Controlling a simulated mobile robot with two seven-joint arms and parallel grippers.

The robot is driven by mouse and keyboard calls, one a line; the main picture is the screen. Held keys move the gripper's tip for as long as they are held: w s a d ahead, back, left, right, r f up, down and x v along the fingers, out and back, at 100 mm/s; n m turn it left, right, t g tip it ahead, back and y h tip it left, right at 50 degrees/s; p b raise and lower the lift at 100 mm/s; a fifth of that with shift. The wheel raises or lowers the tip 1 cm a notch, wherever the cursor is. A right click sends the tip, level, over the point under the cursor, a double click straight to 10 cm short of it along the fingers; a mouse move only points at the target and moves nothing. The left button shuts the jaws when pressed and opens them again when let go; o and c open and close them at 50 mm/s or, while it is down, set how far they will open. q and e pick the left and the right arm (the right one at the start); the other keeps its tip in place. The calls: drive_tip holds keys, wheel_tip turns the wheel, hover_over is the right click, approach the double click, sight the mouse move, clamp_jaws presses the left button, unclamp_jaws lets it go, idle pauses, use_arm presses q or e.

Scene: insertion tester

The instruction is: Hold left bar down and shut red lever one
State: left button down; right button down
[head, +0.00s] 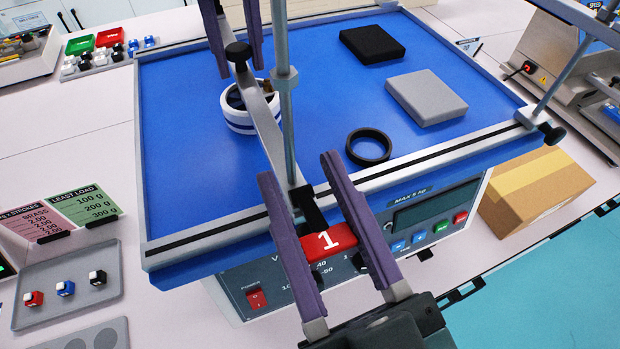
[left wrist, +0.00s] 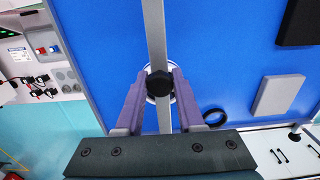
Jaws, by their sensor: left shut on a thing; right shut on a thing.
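The left wrist view shows the knob (left wrist: 158,84) between the fingertips. The red lever marked 1 (head: 330,241) is at the platform's front edge, joined to a black arm. My right gripper (head: 299,169) is shut on this lever, its fingers along both sides.
A white and blue ring (head: 239,125) sits under the bar. A black ring (head: 368,147), a grey block (head: 426,97) and a black block (head: 372,44) lie on the platform to the right. A metal post (head: 286,120) stands close beside the bar. A cardboard box (head: 535,192) is at right.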

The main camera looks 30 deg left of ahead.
drive_tip(key=shift+d+f+t+y, duration=0.1)
drive_tip(key=shift+f+t+y, duration=0.1)
drive_tip(key=shift+t+y, duration=0.35)
drive_tip(key=shift+c, duration=2)
unclamp_jaws()
drive_tip(key=shift+s, duration=0.1)
use_arm(q)
drive_tip(key=shift+c, duration=2.2)
unclamp_jaws()
use_arm(e)
drive_tip(key=v, duration=1.2)
